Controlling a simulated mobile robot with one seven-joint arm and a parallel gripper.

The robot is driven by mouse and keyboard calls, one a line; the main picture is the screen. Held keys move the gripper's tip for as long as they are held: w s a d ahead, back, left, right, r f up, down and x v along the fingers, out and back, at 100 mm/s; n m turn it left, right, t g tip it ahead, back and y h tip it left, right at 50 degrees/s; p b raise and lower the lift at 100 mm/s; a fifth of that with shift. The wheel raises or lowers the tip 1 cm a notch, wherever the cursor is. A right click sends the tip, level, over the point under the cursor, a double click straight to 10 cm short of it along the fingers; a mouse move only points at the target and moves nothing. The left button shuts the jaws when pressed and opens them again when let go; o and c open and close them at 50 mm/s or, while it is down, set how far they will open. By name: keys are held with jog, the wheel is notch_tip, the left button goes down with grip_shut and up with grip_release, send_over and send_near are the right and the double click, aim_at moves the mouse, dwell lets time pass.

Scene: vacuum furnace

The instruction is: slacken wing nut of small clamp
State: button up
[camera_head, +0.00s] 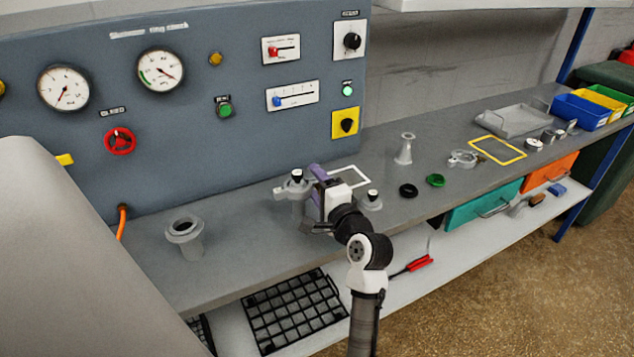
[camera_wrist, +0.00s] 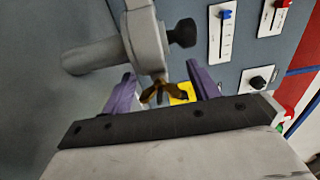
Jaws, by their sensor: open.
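The grey clamp (camera_wrist: 146,42) fills the upper middle of the wrist view, with a black knob (camera_wrist: 182,33) on its side. A brass-coloured wing nut (camera_wrist: 158,93) sits at its lower end. My gripper (camera_wrist: 163,88) is open, with one purple finger on each side of the wing nut and visible space beside it. In the head view my gripper (camera_head: 312,188) is at a grey fitting with a black knob (camera_head: 294,188) on the bench. The wing nut is hidden or too small to tell there.
The grey bench (camera_head: 236,262) runs along a blue-grey gauge panel (camera_head: 200,150). A second black-knobbed fitting (camera_head: 371,200) stands close right of my gripper. A flanged pipe piece (camera_head: 186,236) stands left. A black ring (camera_head: 408,190) and green ring (camera_head: 435,180) lie right.

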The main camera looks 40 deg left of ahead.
jog(key=shift+a, duration=0.15)
jog(key=shift+c, duration=0.4)
jog(key=c, duration=0.9)
jog(key=shift+w+f+n+b, duration=0.1)
jog(key=shift+f+n+b, duration=0.05)
jog(key=shift+n+b, duration=1.05)
jog(key=shift+n, duration=1)
jog(key=o, duration=1)
jog(key=b+v, duration=0.2)
jog(key=v, duration=1.2)
jog(key=shift+a+b, duration=0.1)
jog(key=shift+b, duration=0.3)
